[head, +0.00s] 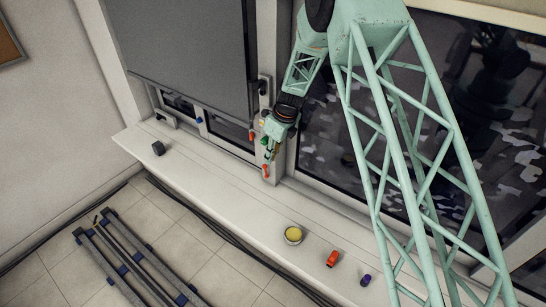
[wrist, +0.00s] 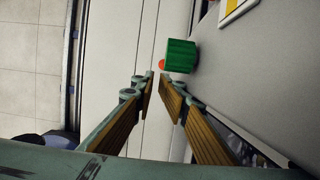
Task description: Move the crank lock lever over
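My gripper (wrist: 157,77) shows two brown-padded fingers with a narrow gap between their tips and nothing held. In the head view my gripper (head: 272,151) hangs beside the white window post. A green knob-like part (wrist: 180,55) with a small red bit (wrist: 161,64) lies just beyond the fingertips in the wrist view, slightly right of the gap. Contact cannot be told. In the head view, a green part (head: 265,140) and a red piece (head: 265,171) show on the post around the gripper. Which of these is the crank lock lever is unclear.
The white sill (head: 220,182) runs below the window. On it are a dark block (head: 158,148), a yellow-topped cup (head: 293,234), an orange object (head: 332,258) and a purple object (head: 366,279). A grey blind (head: 185,50) covers the left window. Grey rails (head: 125,262) lie on the floor.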

